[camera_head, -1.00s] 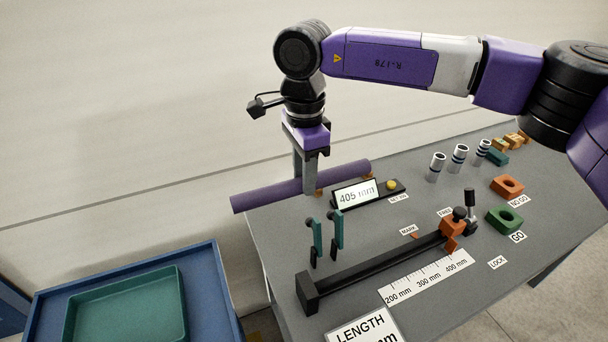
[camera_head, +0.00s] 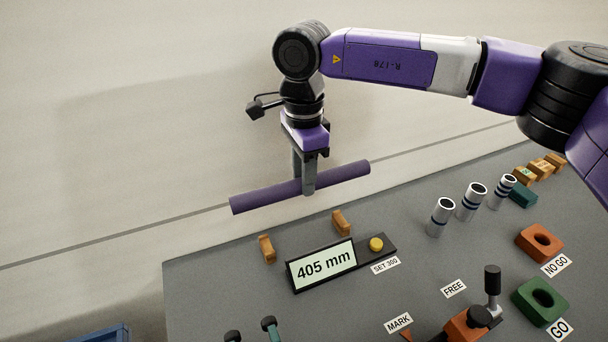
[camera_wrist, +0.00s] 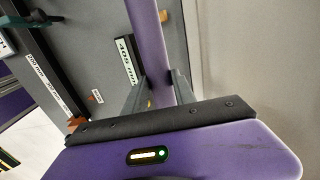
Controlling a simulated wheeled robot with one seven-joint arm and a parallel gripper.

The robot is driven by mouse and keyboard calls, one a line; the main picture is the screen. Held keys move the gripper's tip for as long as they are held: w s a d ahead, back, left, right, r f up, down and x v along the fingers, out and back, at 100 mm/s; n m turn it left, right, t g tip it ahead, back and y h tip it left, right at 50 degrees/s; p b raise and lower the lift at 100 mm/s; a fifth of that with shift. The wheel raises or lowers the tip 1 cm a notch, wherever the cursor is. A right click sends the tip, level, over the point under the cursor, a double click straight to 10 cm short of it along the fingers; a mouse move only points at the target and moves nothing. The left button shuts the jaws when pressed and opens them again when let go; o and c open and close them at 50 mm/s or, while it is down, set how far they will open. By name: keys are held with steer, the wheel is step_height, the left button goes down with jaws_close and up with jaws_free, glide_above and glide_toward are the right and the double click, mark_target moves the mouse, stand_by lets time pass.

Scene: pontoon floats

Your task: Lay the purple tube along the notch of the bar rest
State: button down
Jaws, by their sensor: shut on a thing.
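The purple tube (camera_head: 250,201) is held level in my gripper (camera_head: 309,188), gripped near its middle. It also shows in the wrist view (camera_wrist: 150,40), running between the fingers (camera_wrist: 158,92). The bar rest shows as two small orange notched blocks, a left one (camera_head: 267,249) and a right one (camera_head: 341,222), near the back edge of the grey bench. In the head view the tube appears above and beyond both blocks, apart from them. Its exact height over the bench is hard to tell.
A display reading 405 mm (camera_head: 322,265) with a yellow button (camera_head: 376,244) stands just in front of the blocks. Several silver cylinders (camera_head: 471,202), a red NO GO block (camera_head: 539,243) and a green GO block (camera_head: 540,302) stand to the right. A lever (camera_head: 492,286) rises in front.

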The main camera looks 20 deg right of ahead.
steer(key=shift+w+d+f+b, duration=0.35)
steer(key=shift+w+d+f, duration=0.15)
steer(key=shift+f, duration=0.15)
steer(key=shift+f, duration=0.1)
step_height(320, 180, down, 9)
steer(key=b, duration=0.5)
steer(key=shift+b, duration=0.4)
steer(key=shift+f+b, duration=1.55)
steer(key=shift+f, duration=0.7)
stand_by(1.5)
steer(key=c, duration=0.9)
jaws_free()
steer(key=shift+c, duration=0.2)
step_height(320, 180, up, 8)
steer(key=shift+f, duration=0.1)
